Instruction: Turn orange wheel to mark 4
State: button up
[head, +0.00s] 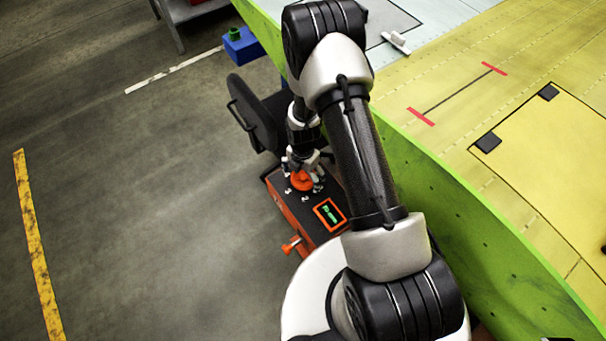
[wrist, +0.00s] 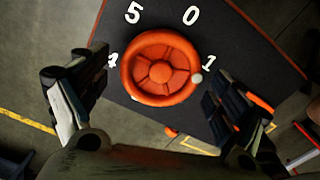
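The orange wheel (wrist: 160,68) lies on a black panel (wrist: 232,40) in the wrist view. A white dot on its rim sits at the lower right, close to mark 1 (wrist: 208,60). Mark 4 (wrist: 112,60) is at the wheel's left, partly covered by a finger. Marks 5 (wrist: 133,12) and 0 (wrist: 190,15) show above the wheel. My gripper (wrist: 157,84) is open, one finger on each side of the wheel; I cannot tell whether either touches it. In the head view the wheel (head: 302,181) is under my gripper (head: 304,166).
The control box (head: 297,220) has an orange-framed green display (head: 329,214) and an orange knob (head: 291,246) on its side. A black chair (head: 252,112) stands behind it. The green-edged wing jig (head: 465,215) is close on the right. The floor at left is clear.

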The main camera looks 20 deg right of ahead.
jog(key=c, duration=1)
jog(key=shift+o, duration=0.2)
jog(key=shift+m, duration=0.3)
